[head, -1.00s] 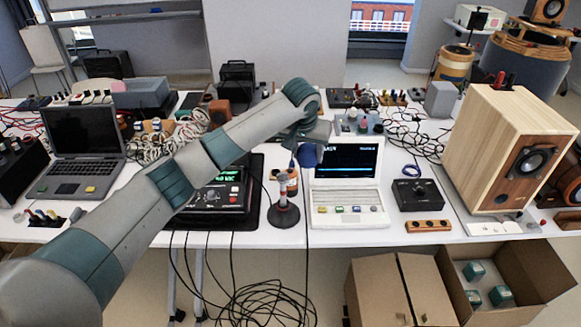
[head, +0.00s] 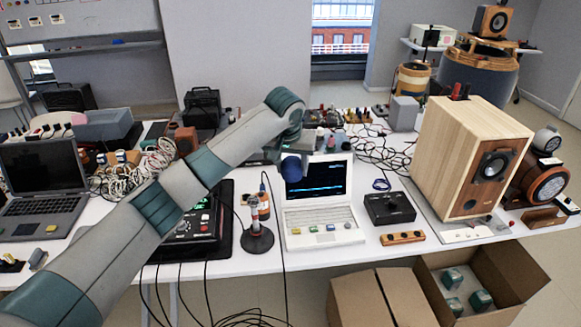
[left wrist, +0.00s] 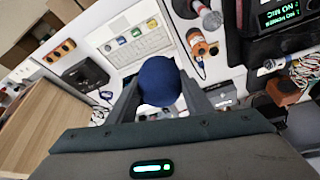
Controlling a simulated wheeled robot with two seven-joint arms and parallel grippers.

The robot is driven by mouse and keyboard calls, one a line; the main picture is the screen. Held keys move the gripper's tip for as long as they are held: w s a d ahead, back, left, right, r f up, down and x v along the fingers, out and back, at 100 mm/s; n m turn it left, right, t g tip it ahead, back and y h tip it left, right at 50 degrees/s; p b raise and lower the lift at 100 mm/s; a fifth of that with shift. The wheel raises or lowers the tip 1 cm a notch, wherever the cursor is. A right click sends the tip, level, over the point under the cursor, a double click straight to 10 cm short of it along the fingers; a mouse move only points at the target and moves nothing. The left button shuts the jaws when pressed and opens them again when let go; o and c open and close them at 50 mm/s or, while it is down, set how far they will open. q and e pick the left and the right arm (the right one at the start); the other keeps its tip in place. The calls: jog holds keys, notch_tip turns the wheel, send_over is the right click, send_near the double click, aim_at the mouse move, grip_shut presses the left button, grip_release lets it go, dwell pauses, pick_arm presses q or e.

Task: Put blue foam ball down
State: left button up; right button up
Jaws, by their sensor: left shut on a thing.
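The blue foam ball (head: 293,168) is held in front of the white laptop's screen in the head view. In the left wrist view the ball (left wrist: 158,81) sits between the two fingers of my left gripper (left wrist: 160,92), which is shut on it. In the head view my left gripper (head: 286,158) is partly hidden behind its own wrist and the ball. The ball appears above the table, over or near the white laptop (head: 325,234); its exact height I cannot tell. My right gripper is not in view.
A microphone stand (head: 257,238) and a black meter box (head: 188,234) stand left of the white laptop. A black box (head: 389,208) and a large wooden speaker (head: 462,150) are to its right. An open carton (head: 510,285) stands below the table's front edge. Cables (head: 385,153) lie behind.

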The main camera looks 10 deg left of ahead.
pick_arm(q)
jog(key=s+a, duration=0.4)
jog(key=s, duration=0.8)
jog(key=s+a+b, duration=0.1)
jog(key=s+a, duration=0.4)
jog(key=s, duration=0.7)
jog(key=shift+s+a+r, duration=0.2)
jog(key=shift+s+r, duration=0.05)
jog(key=shift+s, duration=0.15)
jog(key=shift+w, duration=0.1)
